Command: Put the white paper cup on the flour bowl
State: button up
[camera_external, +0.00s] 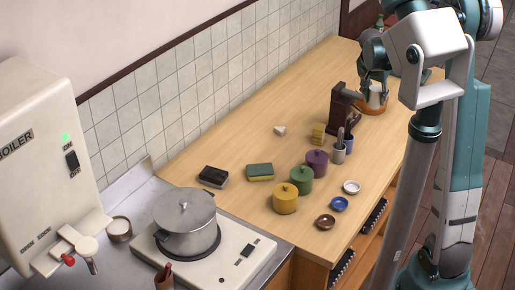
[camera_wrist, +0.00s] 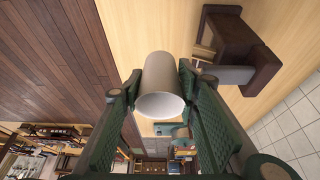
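The white paper cup (camera_wrist: 165,80) is between the two fingers of my gripper (camera_wrist: 160,85) in the wrist view, its round rim facing the camera. A finger appears to touch each side of it. In the external view my gripper (camera_external: 375,82) is at the far right of the counter, with the cup (camera_external: 376,98) below it, partly hidden. I cannot tell whether the cup is lifted. An orange-brown round piece (camera_external: 369,109) shows just below the cup. A small container with white contents (camera_external: 120,229) stands by the boiler. I cannot tell which is the flour bowl.
A dark wooden stand (camera_external: 341,108) is close beside my gripper. Utensil cups (camera_external: 339,153), lidded pots (camera_external: 285,199), small dishes (camera_external: 352,187) and sponges (camera_external: 260,172) occupy the counter. A steel pot (camera_external: 185,220) stands on the stove. The counter along the tiled wall is mostly clear.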

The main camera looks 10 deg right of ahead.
jog(key=w+a+n+t+y+p, duration=0.2)
jog(key=a+n, duration=0.5)
jog(key=a, duration=4.8)
jog(key=s+a+n+y+p, duration=0.1)
jog(key=s+a+n, duration=0.1)
jog(key=s+a, duration=1)
jog(key=s+a+n+g+y, duration=0.1)
jog(key=s+a+n, duration=0.2)
jog(key=s+a, duration=1)
jog(key=s+a+n+y+p, duration=0.15)
jog(key=s+a, duration=0.45)
jog(key=a, duration=1.2)
jog(key=shift+n, duration=0.25)
jog(key=shift+s+a+f+b, duration=0.15)
jog(key=shift+f+b, duration=0.35)
jog(key=shift+f, duration=2.05)
jog(key=shift+f, duration=3.15)
